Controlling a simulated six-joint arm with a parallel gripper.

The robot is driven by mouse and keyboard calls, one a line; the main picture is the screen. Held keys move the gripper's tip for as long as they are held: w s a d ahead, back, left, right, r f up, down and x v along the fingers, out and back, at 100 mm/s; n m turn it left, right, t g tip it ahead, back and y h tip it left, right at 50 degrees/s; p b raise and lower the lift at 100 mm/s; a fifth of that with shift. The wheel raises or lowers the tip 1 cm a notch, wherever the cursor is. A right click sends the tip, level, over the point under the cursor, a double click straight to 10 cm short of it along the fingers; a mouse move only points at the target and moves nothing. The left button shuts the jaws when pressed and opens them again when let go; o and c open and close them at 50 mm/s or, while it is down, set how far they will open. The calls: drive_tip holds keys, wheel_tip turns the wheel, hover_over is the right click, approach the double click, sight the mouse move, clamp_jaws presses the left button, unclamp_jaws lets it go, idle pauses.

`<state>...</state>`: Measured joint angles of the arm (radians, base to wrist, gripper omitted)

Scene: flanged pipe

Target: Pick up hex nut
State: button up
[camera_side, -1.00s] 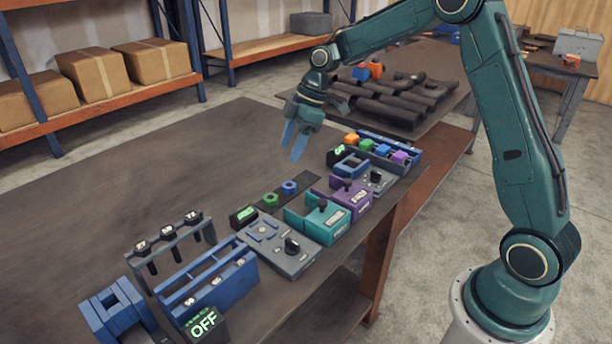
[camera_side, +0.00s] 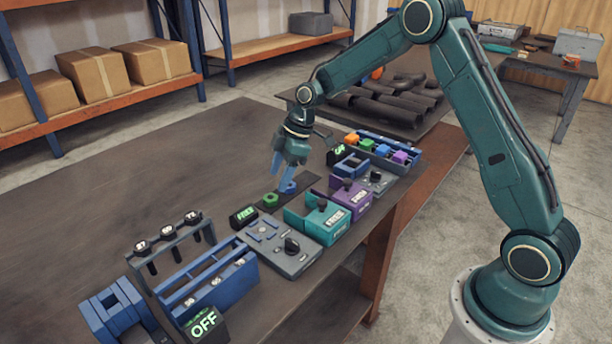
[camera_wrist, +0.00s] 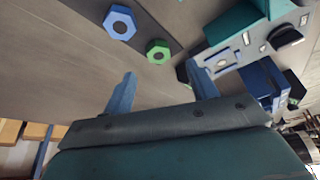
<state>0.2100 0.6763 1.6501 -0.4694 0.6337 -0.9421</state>
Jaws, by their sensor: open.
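Two hex nuts lie on a dark strip on the workbench: a green nut (camera_side: 266,199) and a blue nut (camera_side: 291,187). In the wrist view the blue nut (camera_wrist: 120,12) is at the top, and the green nut (camera_wrist: 151,48) is lower and to its right. Both have a round hole. My gripper (camera_side: 281,175) is open, with its blue fingers pointing down close by the nuts. The fingers partly overlap the blue nut in the side view. In the wrist view nothing lies between the fingertips (camera_wrist: 160,68), and both nuts appear beyond them.
A grey control panel (camera_side: 290,262) with a knob, a teal fixture (camera_side: 322,226) and a purple fixture (camera_side: 352,200) stand along the bench's right edge. A small dark green-lit display (camera_side: 243,216) is beside the green nut. The bench (camera_side: 130,195) to the left is bare.

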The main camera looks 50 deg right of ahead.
sight(271, 197)
drive_tip(key=shift+a+f, duration=0.15)
drive_tip(key=shift+f, duration=0.2)
drive_tip(key=shift+x, duration=2.6)
drive_tip(key=c, duration=1.1)
drive_tip(key=shift+r, duration=0.1)
wheel_tip(271, 197, up, 20)
drive_tip(key=shift+d, duration=0.25)
